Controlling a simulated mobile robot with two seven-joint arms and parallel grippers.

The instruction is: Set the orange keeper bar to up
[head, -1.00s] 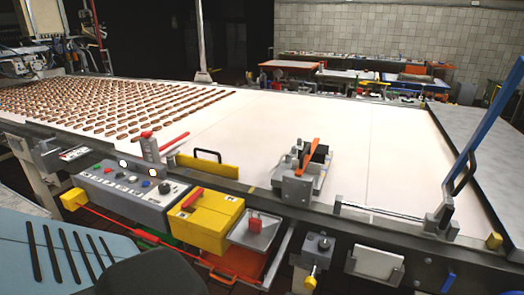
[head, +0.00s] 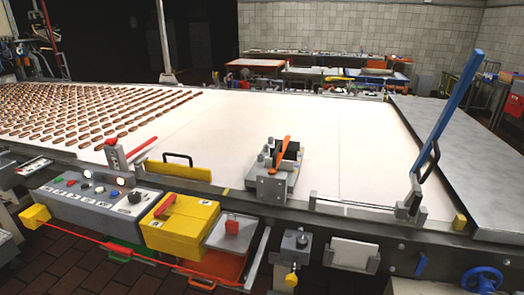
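The orange keeper bar (head: 281,152) is a short flat bar on a grey metal block mechanism (head: 273,185) at the front edge of the white conveyor belt. It stands tilted, leaning with its upper end to the right. A dark part sits just behind it. Neither of my grippers shows in the head view, and nothing is touching the bar.
A control panel (head: 95,200) and a yellow box (head: 180,224) hang on the front rail left of the bar. A long blue lever (head: 447,110) rises at the right. Rows of brown biscuits (head: 85,112) lie on the belt's left part; its middle is clear.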

